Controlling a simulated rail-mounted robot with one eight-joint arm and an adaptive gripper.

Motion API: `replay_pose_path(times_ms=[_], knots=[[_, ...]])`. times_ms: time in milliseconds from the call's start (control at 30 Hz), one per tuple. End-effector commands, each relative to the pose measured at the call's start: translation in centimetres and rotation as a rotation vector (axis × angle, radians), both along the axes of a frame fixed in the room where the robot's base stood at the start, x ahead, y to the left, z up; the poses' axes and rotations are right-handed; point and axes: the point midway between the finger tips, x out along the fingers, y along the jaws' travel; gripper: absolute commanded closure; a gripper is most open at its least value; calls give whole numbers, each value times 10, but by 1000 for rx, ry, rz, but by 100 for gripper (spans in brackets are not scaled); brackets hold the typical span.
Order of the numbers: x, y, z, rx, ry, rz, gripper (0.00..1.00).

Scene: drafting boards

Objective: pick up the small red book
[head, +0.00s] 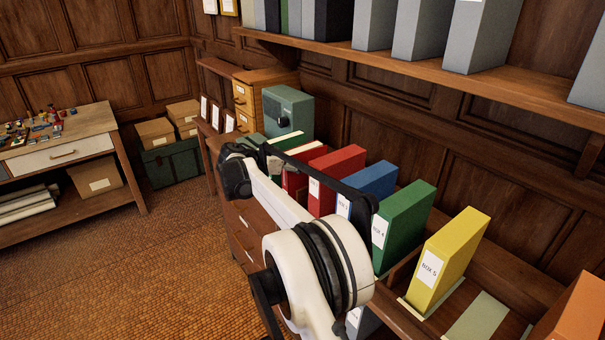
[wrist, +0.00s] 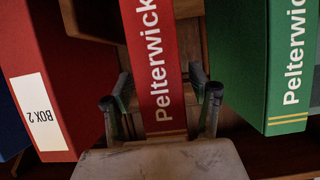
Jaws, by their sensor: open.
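The small red book (wrist: 160,60) shows its spine, lettered "Pelterwick", in the middle of the wrist view. My gripper (wrist: 160,88) is open, with one finger on each side of this spine and gaps between fingers and book. In the head view the book (head: 292,183) stands just left of the large red box, partly hidden by my arm. My gripper's fingers cannot be made out there.
The red box marked BOX 2 (wrist: 45,85) and a green "Pelterwick" book (wrist: 262,65) flank the red book closely. In the head view a blue box (head: 370,183), green box (head: 405,225) and yellow box (head: 448,255) stand along the bench. A shelf (head: 450,75) overhangs behind.

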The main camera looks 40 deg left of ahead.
Motion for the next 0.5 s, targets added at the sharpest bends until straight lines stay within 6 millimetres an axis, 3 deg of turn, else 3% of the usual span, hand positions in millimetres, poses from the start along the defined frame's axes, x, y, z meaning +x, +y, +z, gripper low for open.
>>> replay_pose_path(times_ms=[133, 500], knots=[[-1, 0, 0, 0, 0, 0, 46], [-1, 0, 0, 0, 0, 0, 96]])
